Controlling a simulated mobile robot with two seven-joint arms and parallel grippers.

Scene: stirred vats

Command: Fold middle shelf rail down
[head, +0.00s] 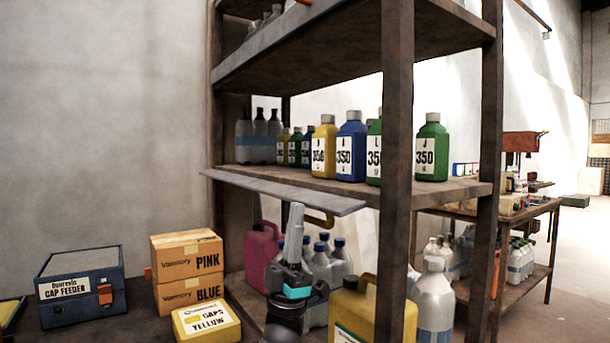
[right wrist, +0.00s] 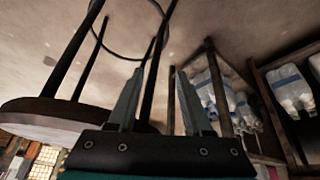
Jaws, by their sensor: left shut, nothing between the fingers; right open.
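The middle shelf rail (head: 270,189) is a long, flat grey strip along the front of the middle shelf (head: 455,190). It lies folded outward, below the bottles, and does not stand up in front of them. My left gripper (head: 296,207) is shut and empty, its fingers pointing up. Its tips are just below the rail's right half in the picture; I cannot tell if they touch it. My right gripper (right wrist: 162,75) shows in the right wrist view, open with nothing between its fingers, away from the rail.
Yellow, blue and green bottles (head: 350,147) stand on the middle shelf. Jugs and clear bottles fill the lower shelf, including a pink jug (head: 262,255) near my left gripper. Rusty posts (head: 396,150) frame the rack. Boxes (head: 187,270) sit at left. A stool (right wrist: 60,115) shows in the right wrist view.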

